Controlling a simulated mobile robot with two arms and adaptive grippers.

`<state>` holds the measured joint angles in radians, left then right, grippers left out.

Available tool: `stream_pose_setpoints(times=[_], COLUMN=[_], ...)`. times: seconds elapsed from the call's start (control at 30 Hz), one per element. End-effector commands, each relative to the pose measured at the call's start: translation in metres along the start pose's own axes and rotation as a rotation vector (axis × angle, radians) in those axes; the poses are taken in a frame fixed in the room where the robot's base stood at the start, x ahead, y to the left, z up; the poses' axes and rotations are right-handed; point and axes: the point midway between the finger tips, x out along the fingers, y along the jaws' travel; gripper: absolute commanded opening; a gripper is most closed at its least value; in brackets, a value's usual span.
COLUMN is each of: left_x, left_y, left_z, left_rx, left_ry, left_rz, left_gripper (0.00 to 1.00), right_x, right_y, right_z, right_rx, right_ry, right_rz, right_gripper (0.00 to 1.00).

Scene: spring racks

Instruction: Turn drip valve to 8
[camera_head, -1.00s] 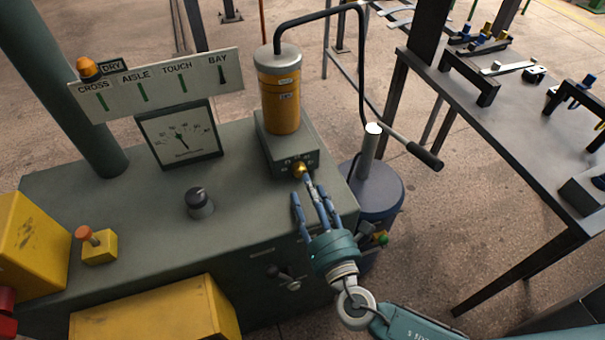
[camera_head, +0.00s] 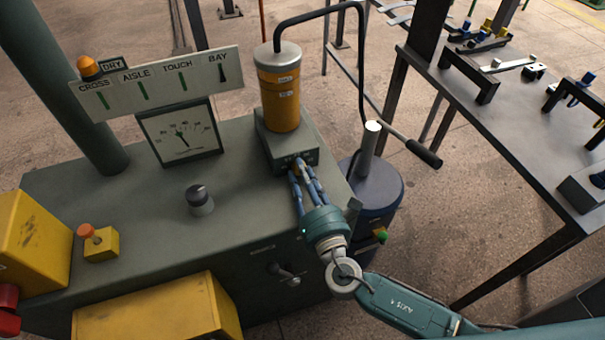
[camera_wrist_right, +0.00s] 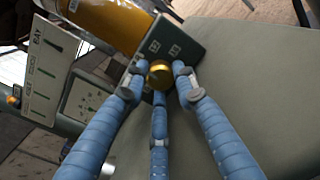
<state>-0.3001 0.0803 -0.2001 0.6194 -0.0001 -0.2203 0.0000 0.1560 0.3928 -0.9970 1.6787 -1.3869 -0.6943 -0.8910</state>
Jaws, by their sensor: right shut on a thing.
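The drip valve is a small round brass knob (camera_wrist_right: 159,74) on the front of the grey box under the yellow oiler cylinder (camera_head: 279,95). My right gripper (camera_head: 302,168) is shut on the knob, with its blue fingers around it. In the wrist view the fingertips (camera_wrist_right: 158,80) sit on both sides of the knob and below it. Number marks show on the box face (camera_wrist_right: 172,44) beside the knob, but they are too small to read surely. The fingers hide most of the knob in the head view. My left gripper is out of view.
The grey bench (camera_head: 140,215) carries a dial gauge (camera_head: 180,132), a black knob (camera_head: 199,198) and a yellow box with an orange button (camera_head: 100,243). A bent black pipe rises from the cylinder. A blue-grey drum (camera_head: 378,190) stands right of the bench.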

Motion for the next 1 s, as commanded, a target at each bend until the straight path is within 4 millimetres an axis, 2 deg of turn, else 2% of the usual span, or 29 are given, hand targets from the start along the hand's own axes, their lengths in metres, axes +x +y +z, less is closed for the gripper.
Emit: stream_pose_setpoints(times=[0.2,0.43,0.47,0.53,0.87,1.0], left_x=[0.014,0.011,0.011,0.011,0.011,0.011], left_y=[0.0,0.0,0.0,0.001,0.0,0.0], left_z=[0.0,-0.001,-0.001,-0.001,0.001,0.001], left_rx=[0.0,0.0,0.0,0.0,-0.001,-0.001], left_ry=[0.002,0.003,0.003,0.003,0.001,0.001], left_rz=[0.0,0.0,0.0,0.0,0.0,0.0], left_gripper=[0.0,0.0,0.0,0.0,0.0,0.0], right_x=[0.0,0.0,0.0,0.0,-0.002,-0.017], right_y=[-0.002,-0.001,-0.001,-0.001,-0.001,-0.001], right_z=[-0.002,0.001,0.001,0.001,0.0,-0.001], right_rx=[0.118,0.125,0.124,0.124,0.123,0.125], right_ry=[0.001,0.003,0.002,0.002,0.004,0.006], right_rz=[-0.003,-0.003,-0.003,-0.003,-0.003,-0.004], right_gripper=[0.01,0.01,0.31,0.45,0.46,0.46])
